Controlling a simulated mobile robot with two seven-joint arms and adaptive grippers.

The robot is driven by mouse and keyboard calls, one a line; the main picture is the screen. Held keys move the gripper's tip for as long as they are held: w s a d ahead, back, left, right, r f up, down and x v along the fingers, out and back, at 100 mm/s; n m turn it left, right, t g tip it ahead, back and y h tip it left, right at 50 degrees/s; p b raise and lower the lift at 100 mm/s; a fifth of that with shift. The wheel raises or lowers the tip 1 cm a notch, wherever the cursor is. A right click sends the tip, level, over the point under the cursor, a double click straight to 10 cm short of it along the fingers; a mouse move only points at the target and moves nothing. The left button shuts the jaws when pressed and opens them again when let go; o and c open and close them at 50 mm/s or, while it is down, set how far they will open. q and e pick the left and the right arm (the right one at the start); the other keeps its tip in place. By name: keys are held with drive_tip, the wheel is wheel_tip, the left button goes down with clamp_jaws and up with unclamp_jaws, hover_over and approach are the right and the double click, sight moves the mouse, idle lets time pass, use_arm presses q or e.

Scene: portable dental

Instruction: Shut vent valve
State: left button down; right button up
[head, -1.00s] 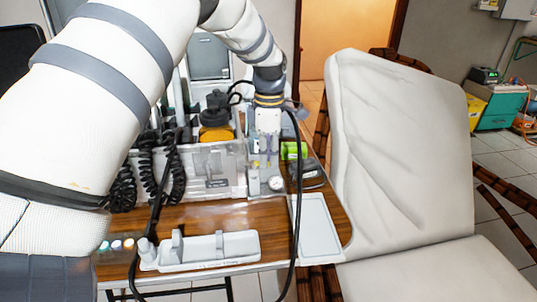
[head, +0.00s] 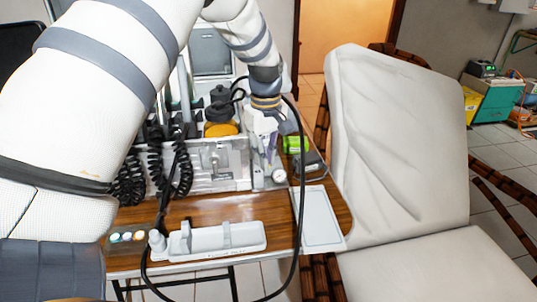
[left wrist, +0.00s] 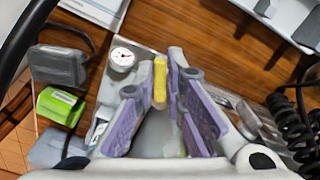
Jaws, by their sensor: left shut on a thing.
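My left gripper (left wrist: 160,105) points down at the right end of the dental unit, with purple-lined fingers on both sides of a narrow yellow lever, which looks like the vent valve handle (left wrist: 160,82). The gripper is shut on this lever. In the head view the left gripper (head: 262,150) is beside the clear-fronted unit (head: 222,168), and the lever is hard to make out there. A round white pressure gauge (left wrist: 121,57) is close to the lever; it also shows in the head view (head: 279,175). My right gripper is not in view.
A green box (left wrist: 60,105) and a dark grey case (left wrist: 57,65) lie close by. Black coiled hoses (head: 155,168) hang at the unit's front. A white tray (head: 320,218) and a white holder (head: 222,238) occupy the wooden table. A padded chair (head: 395,150) stands to the right.

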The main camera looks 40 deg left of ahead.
use_arm(q)
drive_tip(key=m, duration=0.1)
drive_tip(key=s+m, duration=0.1)
drive_tip(key=m, duration=0.2)
drive_tip(key=shift+s+a+m, duration=0.2)
drive_tip(key=shift+a+m, duration=0.15)
drive_tip(key=shift+m, duration=0.05)
idle(0.4)
drive_tip(key=c, duration=1.7)
unclamp_jaws()
drive_tip(key=shift+s, duration=0.1)
drive_tip(key=shift+o, duration=0.2)
wheel_tip(320, 180, up, 12)
